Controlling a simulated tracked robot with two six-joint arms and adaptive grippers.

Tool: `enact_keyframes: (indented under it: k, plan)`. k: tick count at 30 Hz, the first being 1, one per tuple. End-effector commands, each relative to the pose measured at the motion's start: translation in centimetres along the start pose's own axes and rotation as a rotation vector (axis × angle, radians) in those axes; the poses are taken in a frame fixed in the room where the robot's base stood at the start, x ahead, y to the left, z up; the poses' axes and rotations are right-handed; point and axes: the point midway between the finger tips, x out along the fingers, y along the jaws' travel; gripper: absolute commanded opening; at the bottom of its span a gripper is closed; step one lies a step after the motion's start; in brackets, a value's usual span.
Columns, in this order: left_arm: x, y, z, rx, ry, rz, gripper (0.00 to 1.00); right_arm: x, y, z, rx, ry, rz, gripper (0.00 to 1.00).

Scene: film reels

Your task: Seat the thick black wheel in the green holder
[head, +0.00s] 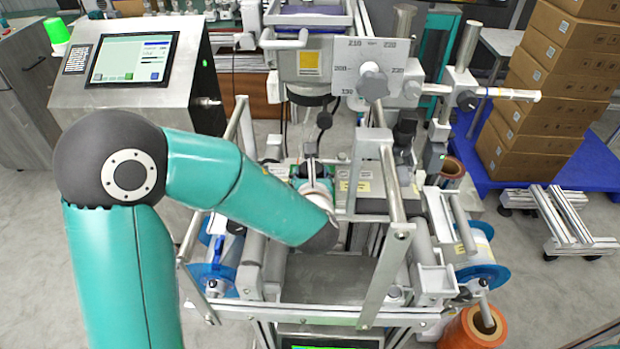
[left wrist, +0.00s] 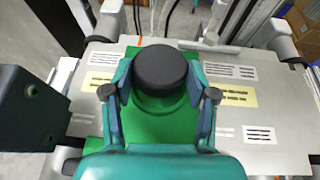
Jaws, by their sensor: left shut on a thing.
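The thick black wheel (left wrist: 162,68) is between the two fingers of my left gripper (left wrist: 160,86) in the left wrist view, and the gripper is shut on it. The green holder (left wrist: 172,128) lies directly below and around the wheel, on a light metal plate. A round green rim shows just under the wheel's near side. I cannot tell whether the wheel rests in the holder or is held slightly above it. In the head view my left gripper (head: 318,190) is over the middle of the machine, and my arm hides most of the holder area. My right gripper is not in view.
The metal plate (left wrist: 230,72) carries several printed labels. Machine bars (head: 388,180) stand close to the right of my left arm. A screen console (head: 130,60) is at the left. Blue-flanged reels (head: 480,265) sit at the machine's sides. Stacked cartons (head: 560,90) stand far right.

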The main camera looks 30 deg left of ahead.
Motion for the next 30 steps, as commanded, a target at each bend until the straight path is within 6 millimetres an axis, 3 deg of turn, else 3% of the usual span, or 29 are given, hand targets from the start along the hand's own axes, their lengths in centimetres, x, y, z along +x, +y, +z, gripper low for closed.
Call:
enact_keyframes:
  k: [3,14,15,19,30]
  plan:
    - [0.28,-0.02,-0.65,-0.001,-0.002,0.000,0.23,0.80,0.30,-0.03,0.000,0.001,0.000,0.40]
    - [0.26,-0.02,-0.66,-0.001,-0.002,0.000,0.23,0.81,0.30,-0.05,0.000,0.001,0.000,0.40]
    - [0.26,-0.02,-0.66,-0.001,-0.002,0.000,0.64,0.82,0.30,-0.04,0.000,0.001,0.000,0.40]
    - [0.26,-0.01,-0.67,-0.001,-0.002,0.000,0.86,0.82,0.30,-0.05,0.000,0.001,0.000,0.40]
    - [0.11,0.01,-0.71,-0.001,-0.001,0.000,0.87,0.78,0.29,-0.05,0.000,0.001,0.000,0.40]
